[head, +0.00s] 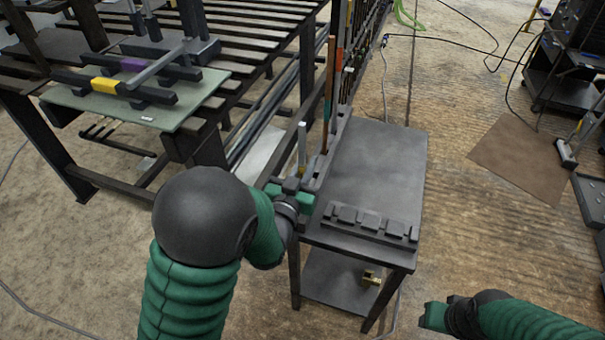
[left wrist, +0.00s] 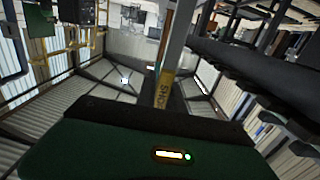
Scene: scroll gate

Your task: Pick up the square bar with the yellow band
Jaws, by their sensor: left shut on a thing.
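The square bar with the yellow band (head: 302,143) stands upright at the left edge of the small dark table, grey above with yellow lower down. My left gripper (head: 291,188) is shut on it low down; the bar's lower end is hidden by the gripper. In the left wrist view the bar (left wrist: 166,88) rises from the gripper, its yellow band showing dark, partly readable letters. My right gripper (head: 436,314) is at the lower right, away from the bar; its jaw state is unclear.
Taller bars, one with orange and green parts (head: 328,95), stand close behind the held bar. A dark notched block (head: 368,223) lies on the small table (head: 385,150). A slatted bench (head: 245,40) at left carries a green board (head: 150,115) with yellow- and purple-marked dark holders.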

